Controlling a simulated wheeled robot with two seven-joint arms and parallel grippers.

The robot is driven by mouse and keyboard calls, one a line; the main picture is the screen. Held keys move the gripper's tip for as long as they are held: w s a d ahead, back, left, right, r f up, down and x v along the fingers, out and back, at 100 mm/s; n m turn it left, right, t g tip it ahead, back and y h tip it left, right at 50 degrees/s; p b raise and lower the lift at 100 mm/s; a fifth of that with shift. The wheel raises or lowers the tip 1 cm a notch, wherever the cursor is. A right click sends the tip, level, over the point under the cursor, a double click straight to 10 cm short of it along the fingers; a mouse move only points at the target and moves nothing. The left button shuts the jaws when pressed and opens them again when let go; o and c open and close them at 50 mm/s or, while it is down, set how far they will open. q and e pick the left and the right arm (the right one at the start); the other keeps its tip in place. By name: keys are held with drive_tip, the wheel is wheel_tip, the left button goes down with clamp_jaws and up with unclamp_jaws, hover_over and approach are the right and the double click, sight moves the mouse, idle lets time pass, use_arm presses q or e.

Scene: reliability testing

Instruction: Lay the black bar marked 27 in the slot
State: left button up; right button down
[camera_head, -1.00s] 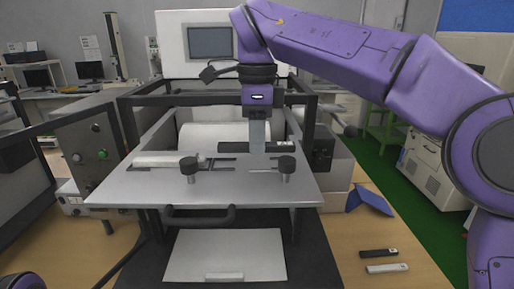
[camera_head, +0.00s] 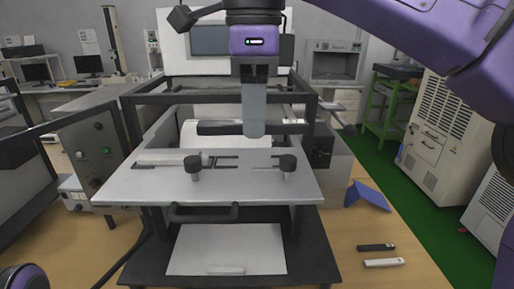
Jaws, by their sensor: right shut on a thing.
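My right gripper (camera_head: 254,130) is shut on a black bar (camera_head: 220,128) and holds it level above the metal plate (camera_head: 130,187). The bar lies crosswise, sticking out on both sides of the fingers, with a small pale mark near its right end; no number is legible. Dark slot openings (camera_head: 225,161) show in the plate below, between and behind two black knobs (camera_head: 193,163). A white bar (camera_head: 160,158) lies at the plate's left. My left gripper is out of view.
Another black bar (camera_head: 376,247) and a white bar (camera_head: 384,262) lie on the wooden table at right. A blue angled piece (camera_head: 368,196) stands behind them. The machine's dark frame (camera_head: 312,112) surrounds the plate; a pale lower tray (camera_head: 200,250) sits in front.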

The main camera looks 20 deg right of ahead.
drive_tip(key=w+d+f, duration=0.3)
drive_tip(key=w+f, duration=0.2)
drive_tip(key=w, duration=0.3)
hover_over(255, 163)
wheel_tip(255, 163, down, 4)
drive_tip(key=shift+w, duration=0.1)
wheel_tip(255, 163, down, 3)
drive_tip(key=shift+d+r, duration=0.1)
drive_tip(key=shift+d, duration=0.1)
drive_tip(key=shift+f, duration=0.2)
drive_tip(key=shift+f+b, duration=0.1)
drive_tip(key=shift+b, duration=0.2)
